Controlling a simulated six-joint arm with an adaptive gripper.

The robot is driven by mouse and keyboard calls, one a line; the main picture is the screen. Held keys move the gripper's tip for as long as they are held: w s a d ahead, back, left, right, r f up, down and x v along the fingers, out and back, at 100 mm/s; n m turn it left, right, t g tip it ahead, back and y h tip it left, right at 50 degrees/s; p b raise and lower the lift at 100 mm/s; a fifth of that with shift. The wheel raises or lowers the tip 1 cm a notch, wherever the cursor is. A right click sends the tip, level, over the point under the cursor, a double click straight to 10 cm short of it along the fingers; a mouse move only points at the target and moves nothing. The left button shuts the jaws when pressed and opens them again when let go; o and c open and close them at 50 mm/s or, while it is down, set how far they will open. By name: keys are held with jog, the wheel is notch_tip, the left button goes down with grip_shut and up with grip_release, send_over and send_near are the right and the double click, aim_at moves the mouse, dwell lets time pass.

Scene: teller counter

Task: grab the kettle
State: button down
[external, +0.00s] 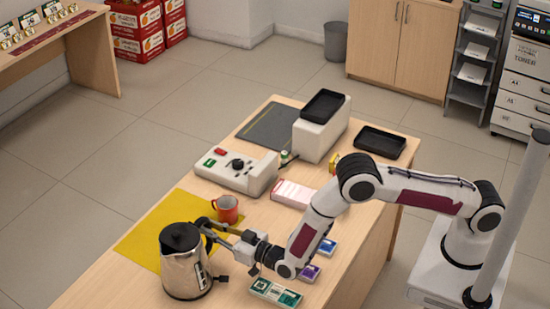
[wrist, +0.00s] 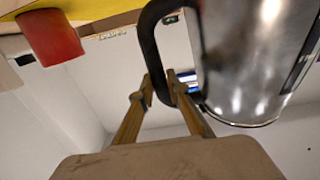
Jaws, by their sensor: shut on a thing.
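The kettle (external: 184,272) is shiny steel with a black lid and black handle, and stands upright at the near end of the counter, by the yellow mat (external: 150,235). I cannot tell whether its base touches the counter. My gripper (external: 211,229) reaches in from the right and is shut on the kettle's handle. In the wrist view, the fingers of my gripper (wrist: 164,88) are on either side of the black handle (wrist: 150,45), near its end. The kettle's steel body (wrist: 245,55) fills the right of that view.
A red mug (external: 228,210) stands close behind the kettle; it also shows in the wrist view (wrist: 52,38). A white keypad device (external: 237,170), a card machine (external: 322,135) and a black tray (external: 381,142) stand farther back. Small colored boxes (external: 276,292) lie beneath my arm.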

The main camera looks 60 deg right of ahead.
jog(key=shift+r, duration=0.55)
notch_tip(320, 180, up, 9)
dwell(1.0)
jog(key=shift+r, duration=0.15)
dwell(0.6)
jog(key=shift+w, duration=0.1)
